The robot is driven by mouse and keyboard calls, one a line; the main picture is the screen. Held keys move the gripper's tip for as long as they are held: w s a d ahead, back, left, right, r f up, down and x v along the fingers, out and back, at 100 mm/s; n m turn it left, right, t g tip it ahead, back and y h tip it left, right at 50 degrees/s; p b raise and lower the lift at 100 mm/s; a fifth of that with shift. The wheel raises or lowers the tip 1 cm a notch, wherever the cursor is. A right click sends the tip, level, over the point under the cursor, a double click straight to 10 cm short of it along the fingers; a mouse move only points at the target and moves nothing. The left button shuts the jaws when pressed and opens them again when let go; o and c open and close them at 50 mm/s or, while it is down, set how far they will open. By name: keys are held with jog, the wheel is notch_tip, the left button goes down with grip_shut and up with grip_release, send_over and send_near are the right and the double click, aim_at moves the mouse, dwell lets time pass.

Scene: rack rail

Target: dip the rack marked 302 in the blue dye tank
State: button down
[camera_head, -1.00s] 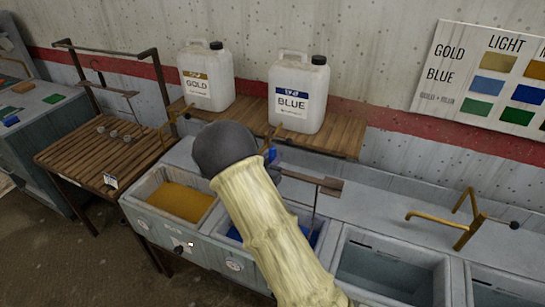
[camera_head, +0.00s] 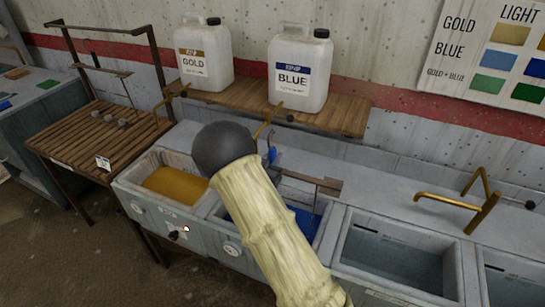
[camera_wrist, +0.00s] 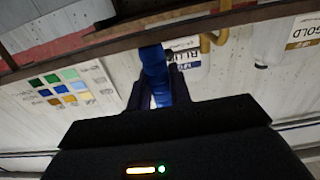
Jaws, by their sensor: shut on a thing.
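My gripper (camera_wrist: 158,88) is shut on a blue grip piece (camera_wrist: 156,72) of a rack. The rack's brown bar (camera_head: 325,184) shows in the head view, just right of my arm's dark joint, and spans the top of the wrist view. The bar is above the blue dye tank (camera_head: 306,226), and a thin rod drops from it toward the blue liquid. My arm hides the rest of the rack and part of the tank, so I cannot tell how deep it hangs. No number is readable on the rack.
The gold tank (camera_head: 176,186) is left of the blue one; a grey tank (camera_head: 400,255) is on the right. Gold (camera_head: 204,60) and blue (camera_head: 300,75) jugs stand on a shelf. Another rack (camera_head: 106,72) hangs over a slatted table (camera_head: 85,140). Brass taps (camera_head: 470,208) stick up behind the tanks.

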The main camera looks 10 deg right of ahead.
jog(key=shift+f+b, duration=1.1)
jog(key=shift+f, duration=0.5)
jog(key=shift+r, duration=0.15)
dwell(1.9)
